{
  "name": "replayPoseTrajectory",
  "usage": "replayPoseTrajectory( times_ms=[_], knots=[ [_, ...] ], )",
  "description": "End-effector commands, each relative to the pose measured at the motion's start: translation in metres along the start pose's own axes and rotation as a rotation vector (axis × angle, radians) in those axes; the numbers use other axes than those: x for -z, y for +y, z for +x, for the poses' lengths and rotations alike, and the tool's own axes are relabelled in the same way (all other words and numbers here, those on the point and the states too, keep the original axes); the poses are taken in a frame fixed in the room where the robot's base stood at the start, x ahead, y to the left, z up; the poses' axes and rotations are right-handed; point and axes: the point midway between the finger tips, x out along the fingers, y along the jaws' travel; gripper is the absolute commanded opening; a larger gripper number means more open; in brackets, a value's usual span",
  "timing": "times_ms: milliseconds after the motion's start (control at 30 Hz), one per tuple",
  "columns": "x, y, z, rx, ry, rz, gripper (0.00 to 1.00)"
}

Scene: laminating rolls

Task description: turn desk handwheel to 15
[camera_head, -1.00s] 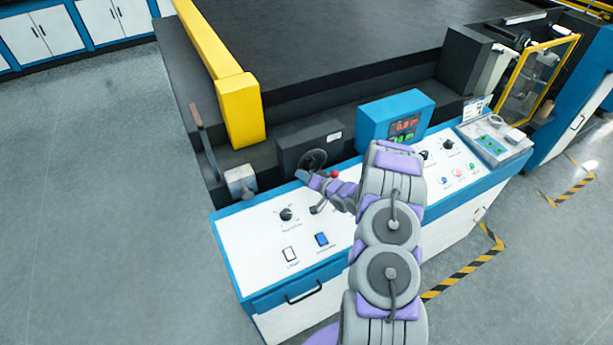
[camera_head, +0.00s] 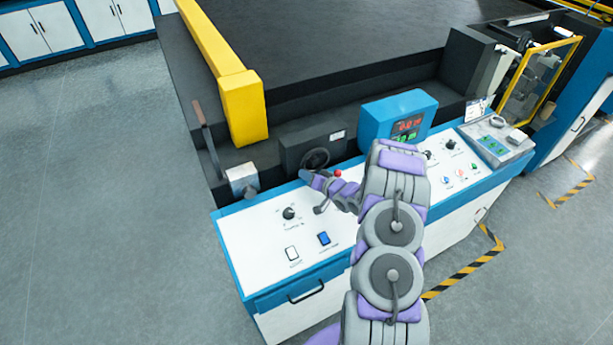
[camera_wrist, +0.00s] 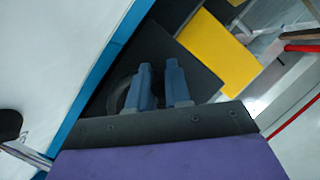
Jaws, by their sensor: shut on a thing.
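The desk handwheel (camera_head: 314,159) is a dark round wheel on the front of a black box behind the control desk. My gripper (camera_head: 304,174) is at the wheel's lower left edge and is shut on it. In the wrist view, the two blue-grey fingers of my gripper (camera_wrist: 160,80) stand close together. Part of the dark handwheel rim (camera_wrist: 118,95) shows to their left; the exact grip point is hidden behind the fingers. The blue display box (camera_head: 398,116) has a red number readout, too small to read surely.
A yellow guard beam (camera_head: 242,105) stands at the back left. A metal block with a lever (camera_head: 242,180) is at the desk's left end. Open floor lies left.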

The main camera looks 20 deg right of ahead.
Motion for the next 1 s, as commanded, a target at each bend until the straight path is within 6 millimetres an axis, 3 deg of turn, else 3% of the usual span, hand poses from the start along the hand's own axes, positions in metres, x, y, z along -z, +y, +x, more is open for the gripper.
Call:
replayPoseTrajectory(
  times_ms=[467, 1000],
  knots=[
    [-0.011, 0.023, 0.002, -0.157, 0.000, -0.361, 0.00],
    [-0.008, 0.049, 0.002, -0.348, 0.001, -0.822, 0.00]
  ],
)
